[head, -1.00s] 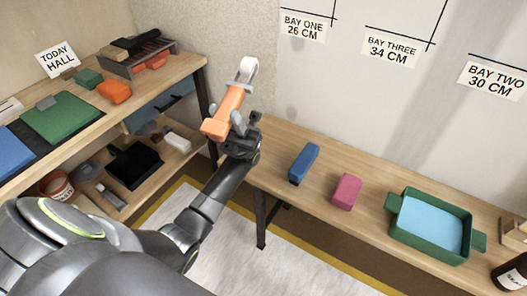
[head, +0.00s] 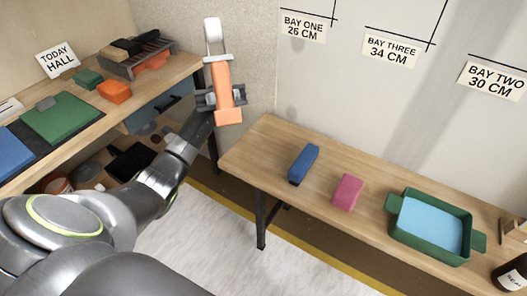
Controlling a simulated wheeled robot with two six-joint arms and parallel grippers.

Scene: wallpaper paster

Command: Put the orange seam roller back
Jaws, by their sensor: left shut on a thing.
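The orange seam roller (head: 223,78) has an orange handle and a pale metal and white head at its upper end. My left gripper (head: 221,98) is shut on its handle and holds it upright in the air. It shows in front of the wall, between the left shelf and the right bench. A dark slotted rack (head: 140,62) stands at the back of the shelf top (head: 130,92), with dark-handled tools and an orange item in it. My right gripper is not in view.
A green block (head: 89,78), an orange block (head: 115,91) and a green mat (head: 56,118) lie on the shelf top, under a "TODAY HALL" sign (head: 57,60). The right bench (head: 262,152) bears a blue block (head: 304,163), a pink block (head: 348,191) and a green tray (head: 402,220).

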